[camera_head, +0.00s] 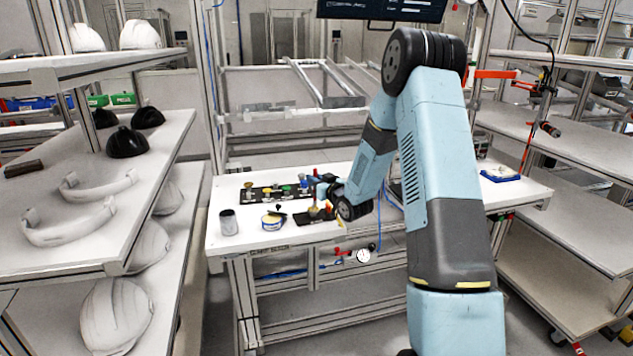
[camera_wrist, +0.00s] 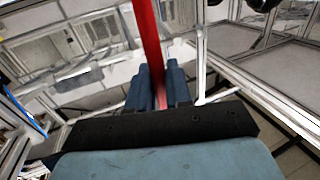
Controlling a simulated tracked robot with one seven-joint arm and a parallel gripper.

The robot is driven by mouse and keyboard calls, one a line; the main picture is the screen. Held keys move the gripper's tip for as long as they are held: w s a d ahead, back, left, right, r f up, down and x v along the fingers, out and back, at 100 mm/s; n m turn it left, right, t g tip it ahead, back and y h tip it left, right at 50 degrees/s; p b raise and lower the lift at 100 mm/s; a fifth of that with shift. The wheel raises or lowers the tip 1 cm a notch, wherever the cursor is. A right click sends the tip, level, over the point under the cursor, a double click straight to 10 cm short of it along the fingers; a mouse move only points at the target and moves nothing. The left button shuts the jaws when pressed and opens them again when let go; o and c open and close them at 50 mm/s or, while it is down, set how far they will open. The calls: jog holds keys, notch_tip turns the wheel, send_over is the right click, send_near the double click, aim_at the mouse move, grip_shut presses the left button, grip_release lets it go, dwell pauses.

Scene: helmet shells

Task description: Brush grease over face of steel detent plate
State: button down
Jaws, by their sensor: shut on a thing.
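In the wrist view, my gripper (camera_wrist: 158,82) has its two blue fingers closed on a long red handle (camera_wrist: 151,35), likely the brush. In the head view, my gripper (camera_head: 324,188) is low over the front middle of the white bench, with a bit of red beside it. A small brownish tip shows below it, over a dark flat plate (camera_head: 309,219), which may be the steel detent plate. I cannot tell whether the tip touches it.
A dark strip with several coloured pieces (camera_head: 262,193) lies behind the tin. A grey cup (camera_head: 228,223) stands near the bench's left end. A gauge (camera_head: 363,255) hangs below the front edge. A blue tray (camera_head: 501,176) lies at right. Shelving with helmet shells (camera_head: 116,313) flanks the left.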

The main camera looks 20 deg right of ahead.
jog(key=shift+w+a, duration=0.2)
jog(key=shift+a, duration=0.35)
jog(key=shift+s+a, duration=0.1)
jog(key=shift+a, duration=0.25)
jog(key=shift+s+a, duration=0.15)
jog(key=shift+s, duration=0.1)
jog(key=shift+s, duration=0.45)
dwell(0.3)
jog(key=shift+s, duration=0.25)
jog(key=shift+s+d, duration=0.25)
jog(key=shift+d, duration=0.1)
jog(key=shift+d, duration=0.3)
jog(key=shift+d, duration=0.35)
jog(key=shift+w+d, duration=0.3)
jog(key=shift+w, duration=0.05)
